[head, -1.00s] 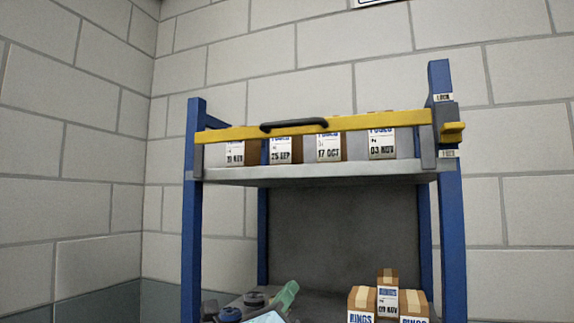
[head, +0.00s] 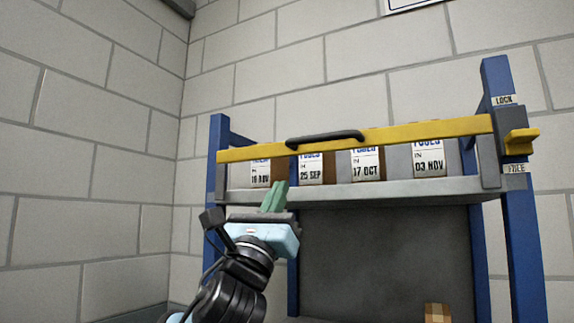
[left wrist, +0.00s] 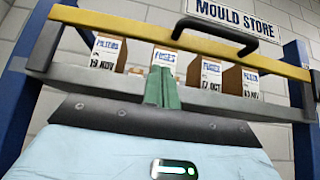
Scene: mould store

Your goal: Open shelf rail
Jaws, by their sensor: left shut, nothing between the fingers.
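The yellow shelf rail (head: 410,135) runs across the front of the upper shelf, with a black handle (head: 325,138) left of its middle. It also shows in the left wrist view (left wrist: 130,28), with the handle (left wrist: 216,33) at upper right. At the rail's right end a yellow latch tab (head: 521,141) sits between the LOCK label (head: 503,100) and the FREE label (head: 515,169). My left gripper (head: 275,194), with green fingers, is shut and empty, below and left of the handle, apart from it. Its fingers also show in the left wrist view (left wrist: 162,87). My right gripper is not in view.
Several labelled boxes (head: 365,164) stand on the grey upper shelf (head: 400,191) behind the rail. Blue posts (head: 497,75) frame the shelf. A brown box (head: 437,313) shows lower down. Block walls stand behind and to the left.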

